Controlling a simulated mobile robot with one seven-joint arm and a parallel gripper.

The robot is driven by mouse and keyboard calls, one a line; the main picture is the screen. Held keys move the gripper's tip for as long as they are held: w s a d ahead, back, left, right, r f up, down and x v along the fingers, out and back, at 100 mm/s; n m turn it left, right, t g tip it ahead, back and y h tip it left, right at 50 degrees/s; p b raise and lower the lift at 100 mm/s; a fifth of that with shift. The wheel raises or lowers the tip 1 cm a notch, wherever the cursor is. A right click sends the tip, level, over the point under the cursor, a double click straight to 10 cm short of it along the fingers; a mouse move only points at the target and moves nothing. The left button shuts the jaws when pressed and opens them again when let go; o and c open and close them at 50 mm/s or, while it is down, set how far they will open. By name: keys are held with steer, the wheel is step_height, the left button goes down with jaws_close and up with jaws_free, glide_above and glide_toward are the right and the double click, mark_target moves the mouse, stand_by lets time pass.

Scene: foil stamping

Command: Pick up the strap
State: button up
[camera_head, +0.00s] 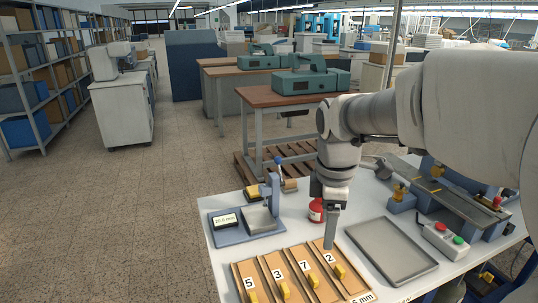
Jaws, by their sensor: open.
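A tan rack (262,283) lies at the front edge of the white table. It has several slanted lanes with number cards 5, 3, 7 and 2 and small yellow pieces. The flat tan strip in the lane marked 2 (351,285) looks like a strap, but strap and rack are hard to tell apart. My gripper (329,246) points down at the far end of that lane, close above or touching it; I cannot tell which. It is open, seen side-on, so the gap between its fingers does not show. It hides part of the lane's far end.
A grey tray (391,250) lies right of the rack. A gauge with a display (226,220) stands behind it at left. A red container (316,211) is close behind my gripper. A button box (441,238) and a stamping machine (455,195) are at right.

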steer(key=w+f+n+g, duration=0.1)
steer(key=w+f+n, duration=0.2)
steer(key=w+n, duration=0.1)
steer(key=n, duration=0.2)
glide_above(314, 276)
steer(key=shift+g+y, duration=0.3)
step_height(314, 276, down, 13)
steer(key=shift+w+a+r+b, duration=0.1)
steer(key=shift+w+a+b, duration=0.05)
steer(key=shift+b, duration=0.15)
steer(key=f, duration=0.5)
steer(key=shift+s+f, duration=0.15)
steer(key=shift+s, duration=0.05)
steer(key=shift+d, duration=0.2)
jaws_close()
